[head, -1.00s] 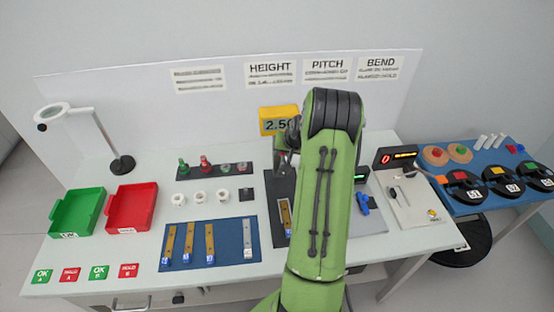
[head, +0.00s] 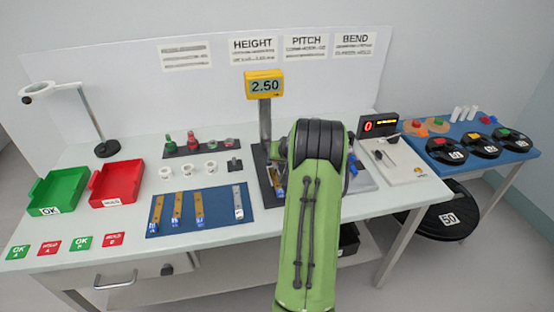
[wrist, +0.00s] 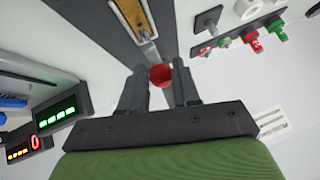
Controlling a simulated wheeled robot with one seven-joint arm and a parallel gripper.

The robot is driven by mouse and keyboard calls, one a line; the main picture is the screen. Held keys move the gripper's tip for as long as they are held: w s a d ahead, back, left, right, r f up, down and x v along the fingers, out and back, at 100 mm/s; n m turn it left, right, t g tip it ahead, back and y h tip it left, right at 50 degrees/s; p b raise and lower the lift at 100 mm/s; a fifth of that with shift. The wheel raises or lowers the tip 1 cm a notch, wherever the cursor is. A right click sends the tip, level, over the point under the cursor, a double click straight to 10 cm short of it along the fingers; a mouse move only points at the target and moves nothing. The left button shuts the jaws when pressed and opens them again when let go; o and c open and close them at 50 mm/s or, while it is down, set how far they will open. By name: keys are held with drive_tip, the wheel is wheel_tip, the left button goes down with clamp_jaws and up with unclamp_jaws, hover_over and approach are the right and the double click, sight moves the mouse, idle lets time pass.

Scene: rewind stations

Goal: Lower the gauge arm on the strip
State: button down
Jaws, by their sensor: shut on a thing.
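The gauge has a yellow readout (head: 264,85) showing 2.50 on a grey post (head: 265,122). Its dark base (head: 259,165) is partly hidden behind my arm in the head view. In the wrist view a red ball knob (wrist: 160,76) sits between the fingertips of my gripper (wrist: 159,82), which is shut on it. A brass-coloured strip (wrist: 136,16) lies in the dark fixture just beyond the knob. My fingers are mostly hidden in the head view.
A blue mat (head: 216,221) with several strips lies left of the gauge. White rings (head: 188,170) and a dark rack (head: 205,146) stand behind it. Green (head: 59,190) and red (head: 117,182) trays are further left. A pitch-bend plate (head: 402,170) is at right.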

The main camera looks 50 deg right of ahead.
sight(276, 167)
drive_tip(key=f+b, duration=0.2)
drive_tip(key=f, duration=0.1)
drive_tip(key=shift+s+a+b, duration=0.2)
drive_tip(key=shift+s+b, duration=0.1)
drive_tip(key=shift+s, duration=0.05)
drive_tip(key=b, duration=0.1)
drive_tip(key=f+b, duration=0.1)
drive_tip(key=t+h+b, duration=0.1)
drive_tip(key=shift+s+a+f, duration=0.25)
drive_tip(key=shift+s+f, duration=0.1)
drive_tip(key=shift+f, duration=0.05)
drive_tip(key=c, duration=0.8)
unclamp_jaws()
drive_tip(key=shift+d, duration=0.1)
drive_tip(key=shift+w+d, duration=0.15)
drive_tip(key=shift+s+a+r, duration=0.2)
drive_tip(key=shift+r, duration=0.3)
drive_tip(key=p+v, duration=0.2)
drive_tip(key=v, duration=1.3)
drive_tip(key=shift+s+d+f, duration=0.1)
drive_tip(key=shift+s+f, duration=0.1)
drive_tip(key=shift+f, duration=0.05)
